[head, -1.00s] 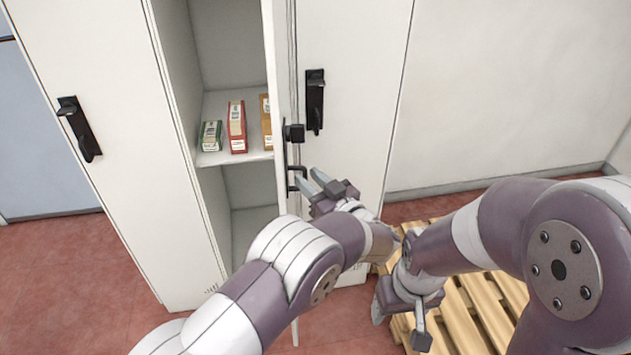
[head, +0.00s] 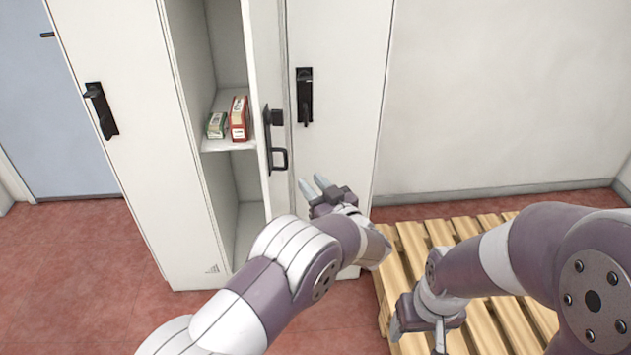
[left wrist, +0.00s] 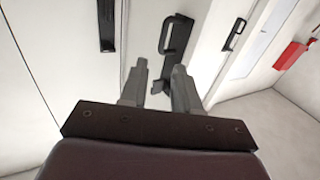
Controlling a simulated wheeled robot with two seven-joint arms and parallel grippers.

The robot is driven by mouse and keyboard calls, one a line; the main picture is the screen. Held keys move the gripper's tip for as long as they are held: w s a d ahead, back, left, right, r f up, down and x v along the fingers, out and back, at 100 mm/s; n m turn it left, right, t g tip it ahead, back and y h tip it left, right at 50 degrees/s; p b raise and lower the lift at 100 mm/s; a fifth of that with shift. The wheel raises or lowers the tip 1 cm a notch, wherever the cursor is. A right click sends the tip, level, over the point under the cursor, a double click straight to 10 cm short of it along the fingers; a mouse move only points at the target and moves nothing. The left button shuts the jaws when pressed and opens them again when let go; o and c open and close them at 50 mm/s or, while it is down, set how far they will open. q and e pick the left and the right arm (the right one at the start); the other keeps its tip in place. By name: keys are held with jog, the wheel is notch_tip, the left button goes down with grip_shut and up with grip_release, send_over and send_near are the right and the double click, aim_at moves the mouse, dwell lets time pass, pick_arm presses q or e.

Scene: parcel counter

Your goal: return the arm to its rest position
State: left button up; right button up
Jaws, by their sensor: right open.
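My left gripper (head: 317,187) is in front of the locker, just right of the open door's handle (head: 277,158). Its fingers are apart with nothing between them, and it does not touch the handle in the head view. In the left wrist view my left gripper (left wrist: 160,82) shows both fingertips apart, with the handle (left wrist: 176,36) beyond them. My right gripper (head: 420,325) is low at the right, open, over the pallet; its fingers are partly hidden.
The locker door (head: 266,100) stands partly open. A wooden pallet (head: 405,245) lies at the right. Red floor (head: 70,270) is clear at the left.

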pick_arm(q)
jog(key=s+d+f+m+g+h+p, duration=0.2)
jog(key=s+d+f+m+g+h, duration=0.2)
jog(key=d+f+m+h, duration=0.4)
jog(key=s+a+r+g+h+p, duration=0.1)
jog(key=s+a+r+g+p, duration=0.1)
jog(key=s+a+g, duration=0.4)
jog(key=s+a+r+g+p, duration=0.1)
jog(key=s+a+r+p, duration=0.1)
jog(key=s+a, duration=0.75)
jog(key=s+a+r+g+h+p, duration=0.1)
jog(key=s+a+r+g+p, duration=0.25)
jog(key=s, duration=0.55)
jog(key=s+a+r+n+y, duration=0.1)
jog(key=s+a+r, duration=0.2)
jog(key=a+r, duration=0.2)
jog(key=a, duration=0.3)
jog(key=shift+a+r+n+p, duration=0.15)
jog(key=shift+n+p, duration=0.15)
